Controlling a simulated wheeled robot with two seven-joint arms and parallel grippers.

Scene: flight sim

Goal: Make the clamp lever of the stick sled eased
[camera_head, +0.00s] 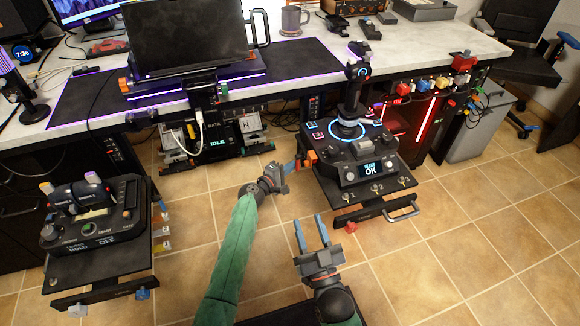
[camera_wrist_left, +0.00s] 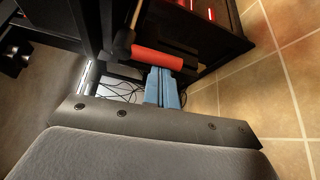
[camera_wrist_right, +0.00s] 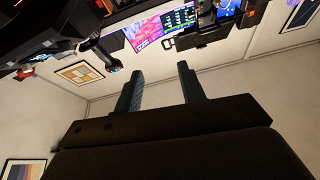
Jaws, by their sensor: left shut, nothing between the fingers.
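The stick sled (camera_head: 370,192) stands at the right of centre in the head view and carries a joystick (camera_head: 351,88) on a box with a lit "OK" screen. A red-orange lever handle (camera_head: 312,155) shows at the sled's left side, and looks large in the left wrist view (camera_wrist_left: 158,59). My left gripper (camera_head: 290,167) is shut and empty beside that handle. Its blue fingertips (camera_wrist_left: 162,82) overlap the handle's lower edge in the left wrist view; I cannot tell whether they touch. My right gripper (camera_head: 310,224) is open and empty, in front of the sled, left of its handle bar.
A second sled (camera_head: 100,270) with a throttle box stands at the left. A red knob (camera_head: 351,227) and a metal handle bar (camera_head: 402,212) sit at the stick sled's front. The desk (camera_head: 420,58) runs behind. The tiled floor (camera_head: 450,265) at the right is clear.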

